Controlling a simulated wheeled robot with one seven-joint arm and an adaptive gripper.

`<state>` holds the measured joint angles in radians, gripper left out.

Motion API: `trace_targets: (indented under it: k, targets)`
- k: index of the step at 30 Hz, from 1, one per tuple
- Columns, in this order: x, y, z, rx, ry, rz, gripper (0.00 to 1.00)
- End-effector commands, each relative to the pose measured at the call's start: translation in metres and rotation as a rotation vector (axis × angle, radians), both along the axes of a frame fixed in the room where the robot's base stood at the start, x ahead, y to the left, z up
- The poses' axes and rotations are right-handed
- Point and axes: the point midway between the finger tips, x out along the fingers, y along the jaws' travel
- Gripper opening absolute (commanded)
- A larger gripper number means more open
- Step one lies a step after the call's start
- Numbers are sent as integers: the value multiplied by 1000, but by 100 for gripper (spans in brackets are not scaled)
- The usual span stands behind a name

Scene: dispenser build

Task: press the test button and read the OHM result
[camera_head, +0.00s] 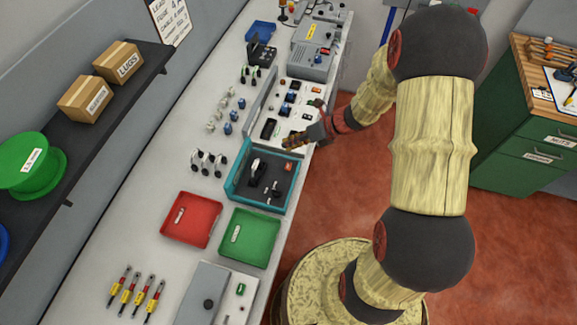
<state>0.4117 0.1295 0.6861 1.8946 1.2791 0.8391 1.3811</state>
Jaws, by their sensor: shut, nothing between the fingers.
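My gripper (290,143) is shut and empty. It reaches in from the right at the bench's right edge, over the near end of a white panel and just beyond the teal tray. The white panel (296,112) carries dark display-like blocks, blue parts and small orange and green parts. A grey box (206,296) at the bottom has a round dark knob, and a small green button (241,289) shows on the pale plate beside it. No label reading test or OHM is legible, so I cannot tell which is the test button. No reading is legible.
A teal tray (234,188) holds dark parts; a red tray (203,240) and a green tray (262,259) lie nearer. Several yellow-banded probes (137,292) lie at lower left. A grey machine (312,66) stands at the far end. A green cabinet (508,150) is at right.

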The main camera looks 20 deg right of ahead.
Motion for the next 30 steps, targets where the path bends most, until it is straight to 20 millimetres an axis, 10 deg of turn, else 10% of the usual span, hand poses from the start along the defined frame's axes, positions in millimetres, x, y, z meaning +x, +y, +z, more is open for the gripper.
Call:
trace_targets:
  k: [14, 30]
  targets:
    - [0, 0, -10, -2, -2, 3, 0]
    - [0, 0, -71, -1, -1, 4, 0]
